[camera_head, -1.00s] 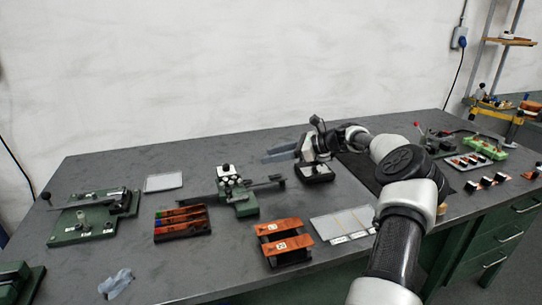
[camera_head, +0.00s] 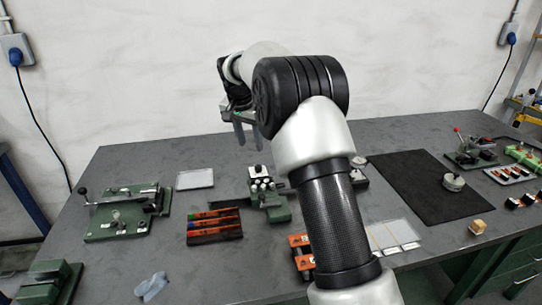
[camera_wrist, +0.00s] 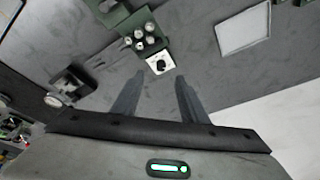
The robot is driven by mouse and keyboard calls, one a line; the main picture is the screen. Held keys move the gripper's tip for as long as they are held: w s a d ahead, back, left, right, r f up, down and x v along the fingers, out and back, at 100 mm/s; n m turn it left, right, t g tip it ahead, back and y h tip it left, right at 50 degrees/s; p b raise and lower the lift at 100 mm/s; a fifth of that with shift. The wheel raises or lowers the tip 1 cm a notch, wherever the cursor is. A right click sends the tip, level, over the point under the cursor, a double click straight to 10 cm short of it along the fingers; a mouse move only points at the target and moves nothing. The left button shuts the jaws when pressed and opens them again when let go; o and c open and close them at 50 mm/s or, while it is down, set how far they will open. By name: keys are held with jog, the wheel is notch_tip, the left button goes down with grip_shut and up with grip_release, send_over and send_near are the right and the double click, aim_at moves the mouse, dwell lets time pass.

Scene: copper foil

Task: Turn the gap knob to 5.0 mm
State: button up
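The gap knob (camera_wrist: 160,65) is a small black knob on a white dial plate at the end of a green device (camera_wrist: 150,40). In the head view the device (camera_head: 272,207) stands mid-table, with the white dial (camera_head: 256,170) on its far side. The dial marks are too small to read. My gripper (camera_wrist: 160,78) is open and empty, its two grey fingers apart. In the wrist view the knob appears just beyond and between the fingertips. In the head view the gripper (camera_head: 240,134) hangs above and behind the device; my arm hides part of the table.
An orange-striped rack (camera_head: 214,226) and a pale flat tray (camera_head: 195,179) lie left of the device. A green lever fixture (camera_head: 127,212) stands further left. A black mat (camera_head: 425,190) lies to the right.

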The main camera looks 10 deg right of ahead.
aim_at(258, 166)
jog(key=shift+n+t+h, duration=0.3)
jog(key=shift+n+h, duration=0.1)
jog(key=shift+n, duration=0.1)
jog(key=x, duration=1)
jog(key=w+x, duration=0.1)
jog(key=x, duration=0.4)
jog(key=shift+w+a+r+b, duration=0.1)
jog(key=shift+a+r+b, duration=0.1)
jog(key=shift+b, duration=0.15)
grip_shut()
